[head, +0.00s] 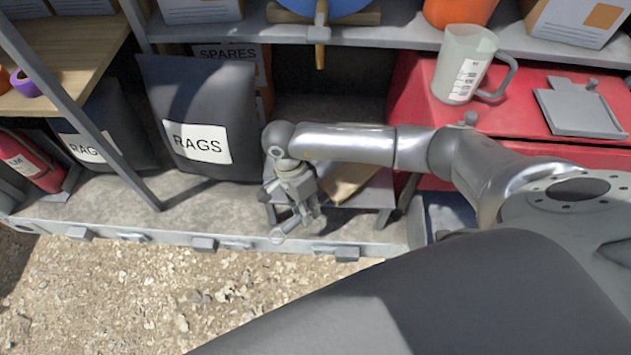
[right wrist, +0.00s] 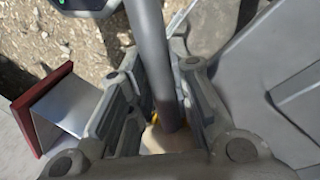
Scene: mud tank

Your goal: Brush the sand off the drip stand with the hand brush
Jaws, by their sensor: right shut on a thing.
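My right gripper (head: 304,214) is low over the front of the grey shelf, and its fingers also show in the right wrist view (right wrist: 166,105). It is shut on a grey round handle (right wrist: 150,45), which looks like that of the hand brush; its end sticks out toward the lower left in the head view (head: 284,234). The bristles are hidden or too small to tell. A low grey stand with legs (head: 381,197), perhaps the drip stand, is just right of the gripper, with a tan patch on top that may be sand. My left gripper is not in view.
Dark bags labelled RAGS (head: 197,143) stand to the left. A red chest (head: 425,125) with a clear measuring jug (head: 463,68) on top is at the right. A shelf (head: 370,36) spans above. Gravel ground (head: 130,300) lies in front.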

